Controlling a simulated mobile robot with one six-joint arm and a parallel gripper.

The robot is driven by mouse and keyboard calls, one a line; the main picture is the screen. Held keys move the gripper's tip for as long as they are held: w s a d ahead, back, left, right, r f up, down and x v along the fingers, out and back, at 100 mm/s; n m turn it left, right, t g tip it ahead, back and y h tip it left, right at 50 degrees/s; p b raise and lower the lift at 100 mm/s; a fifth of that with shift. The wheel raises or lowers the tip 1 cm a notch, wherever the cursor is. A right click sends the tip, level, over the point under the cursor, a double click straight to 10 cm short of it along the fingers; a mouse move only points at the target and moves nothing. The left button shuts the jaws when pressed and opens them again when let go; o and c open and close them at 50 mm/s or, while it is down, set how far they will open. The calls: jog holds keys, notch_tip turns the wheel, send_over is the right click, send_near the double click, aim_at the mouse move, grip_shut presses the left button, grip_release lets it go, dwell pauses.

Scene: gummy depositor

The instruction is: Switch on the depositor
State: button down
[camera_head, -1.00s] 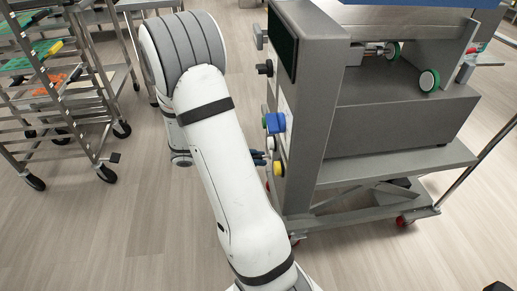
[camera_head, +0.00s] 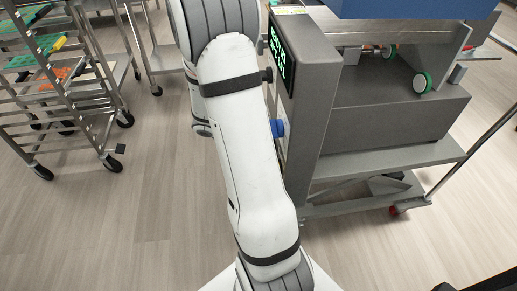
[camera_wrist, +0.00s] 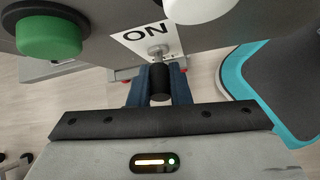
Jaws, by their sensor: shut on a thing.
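The depositor (camera_head: 315,95) is a grey machine on a wheeled frame, right of my arm in the head view. Its display (camera_head: 281,55) is lit with green text. In the wrist view my gripper (camera_wrist: 159,92) has its blue fingers on either side of a black switch handle (camera_wrist: 160,80), shut on it.
A green button (camera_wrist: 48,36) and a pale rounded knob sit near the switch. A rack with coloured trays (camera_head: 60,95) stands at the left. Open floor lies between the rack and my arm.

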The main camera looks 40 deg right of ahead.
jog(key=shift+s, duration=0.15)
jog(key=c, duration=1.3)
grip_release()
jog(key=shift+c, duration=0.2)
jog(key=shift+r, duration=0.1)
jog(key=p+v, duration=0.2)
jog(key=v, duration=0.5)
jog(key=shift+a+r, duration=0.25)
jog(key=s+a+r+m+t+y+p, duration=0.2)
jog(key=a+r+p, duration=0.3)
jog(key=r, duration=0.5)
jog(key=s+a+r+m+t+y+p, duration=0.2)
jog(key=s+a+r+m+p, duration=0.2)
jog(key=r, duration=0.6)
jog(key=s+a+r+m+t+y+p, duration=0.1)
jog(key=s+a+r+m+y+p, duration=0.2)
jog(key=a+r+p, duration=0.4)
notch_tip(320, 180, up, 3)
jog(key=a+m, duration=0.1)
jog(key=a, duration=0.1)
jog(key=shift+a+t+p, duration=0.25)
jog(key=shift+t+p, duration=0.1)
jog(key=shift+t, duration=0.05)
